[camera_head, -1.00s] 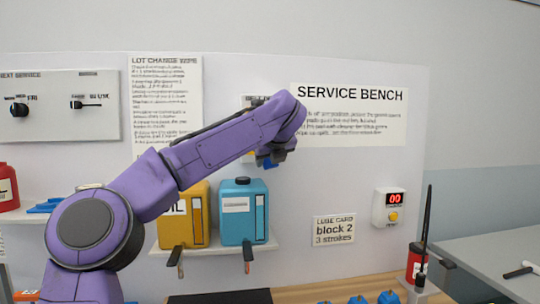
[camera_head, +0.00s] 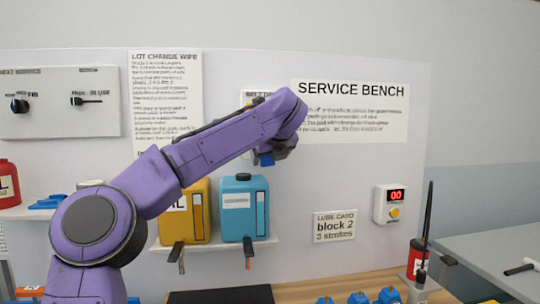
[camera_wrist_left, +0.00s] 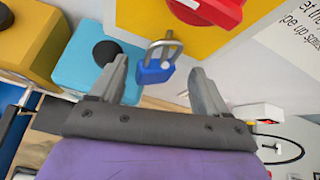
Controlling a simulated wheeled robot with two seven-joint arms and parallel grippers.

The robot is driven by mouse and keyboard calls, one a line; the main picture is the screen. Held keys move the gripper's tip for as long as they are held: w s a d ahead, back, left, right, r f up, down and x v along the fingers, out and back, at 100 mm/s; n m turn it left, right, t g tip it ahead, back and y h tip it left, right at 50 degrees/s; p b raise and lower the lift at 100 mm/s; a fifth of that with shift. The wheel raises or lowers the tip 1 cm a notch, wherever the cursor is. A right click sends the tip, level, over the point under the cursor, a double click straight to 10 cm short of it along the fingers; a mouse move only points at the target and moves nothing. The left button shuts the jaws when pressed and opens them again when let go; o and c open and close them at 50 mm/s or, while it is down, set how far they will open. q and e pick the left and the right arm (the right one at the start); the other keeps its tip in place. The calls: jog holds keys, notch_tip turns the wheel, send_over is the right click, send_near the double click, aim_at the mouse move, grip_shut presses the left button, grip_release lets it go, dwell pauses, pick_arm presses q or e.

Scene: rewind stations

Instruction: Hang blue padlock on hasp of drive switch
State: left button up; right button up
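The blue padlock (camera_wrist_left: 153,70) is upright with its grey shackle up, in front of the yellow plate of the drive switch (camera_wrist_left: 180,35). The switch's red knob (camera_wrist_left: 208,10) is above it. Grey metal meets the shackle's top; I cannot tell whether it is threaded through the hasp. My left gripper (camera_wrist_left: 160,78) is open, with its fingers either side of the padlock and gaps between. In the head view, a bit of the padlock (camera_head: 265,160) shows below my left gripper (camera_head: 268,152); my arm hides most of the switch. My right gripper is out of view.
A yellow jug (camera_head: 185,222) and a blue jug (camera_head: 243,210) stand on a shelf (camera_head: 215,246) below my left arm. A counter box (camera_head: 389,205) is on the wall to the right. Several blue items (camera_head: 357,298) sit on the bench below.

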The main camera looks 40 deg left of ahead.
pick_arm(q)
jog(key=b+v, duration=0.1)
jog(key=v, duration=0.9)
jog(key=shift+d+b, duration=0.15)
jog(key=shift+b, duration=0.15)
jog(key=shift+s, duration=0.15)
